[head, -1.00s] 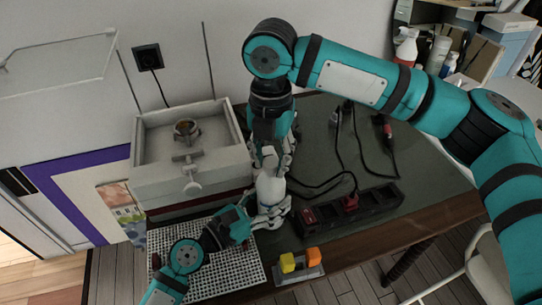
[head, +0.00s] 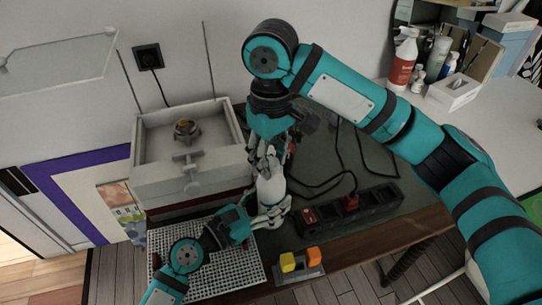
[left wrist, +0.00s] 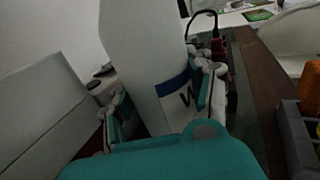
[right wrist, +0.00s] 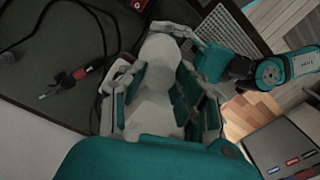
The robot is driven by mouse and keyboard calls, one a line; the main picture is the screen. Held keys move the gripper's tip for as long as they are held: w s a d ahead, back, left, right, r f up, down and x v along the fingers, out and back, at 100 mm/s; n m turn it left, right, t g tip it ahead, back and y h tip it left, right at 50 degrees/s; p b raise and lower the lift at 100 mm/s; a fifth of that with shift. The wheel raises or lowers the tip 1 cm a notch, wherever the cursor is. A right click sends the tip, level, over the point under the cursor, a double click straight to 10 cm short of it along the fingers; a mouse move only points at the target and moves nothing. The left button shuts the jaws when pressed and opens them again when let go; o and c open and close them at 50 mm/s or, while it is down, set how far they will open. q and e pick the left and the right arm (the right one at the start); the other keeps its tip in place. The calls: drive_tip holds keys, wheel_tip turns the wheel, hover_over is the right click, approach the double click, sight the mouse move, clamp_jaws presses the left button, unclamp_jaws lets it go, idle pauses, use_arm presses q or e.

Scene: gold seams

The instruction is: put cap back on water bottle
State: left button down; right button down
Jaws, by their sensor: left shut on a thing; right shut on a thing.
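The white water bottle (head: 270,190) stands roughly upright at the table's front edge. My left gripper (head: 270,213) is shut around its lower body; the left wrist view shows the bottle's white side with a dark blue band (left wrist: 176,88) between the fingers. My right gripper (head: 266,160) is directly above the bottle, its fingers closed around a pale piece at the bottle's top. In the right wrist view this pale piece, apparently the cap (right wrist: 152,112), lies between the fingers, in line with the bottle (right wrist: 160,48). Fingers hide the join, so I cannot tell whether the cap is seated.
A black power strip (head: 375,203) with cables lies right of the bottle. A grey box (head: 160,160) stands at the left, behind a white grid rack (head: 205,262). Yellow and orange blocks (head: 300,261) sit at the front edge. The green tabletop behind the strip is partly clear.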

drive_tip(key=c, duration=0.9)
unclamp_jaws()
drive_tip(key=shift+o, duration=0.2)
drive_tip(key=shift+r, duration=0.1)
wheel_tip(320, 180, up, 12)
use_arm(q)
drive_tip(key=shift+c, duration=2)
unclamp_jaws()
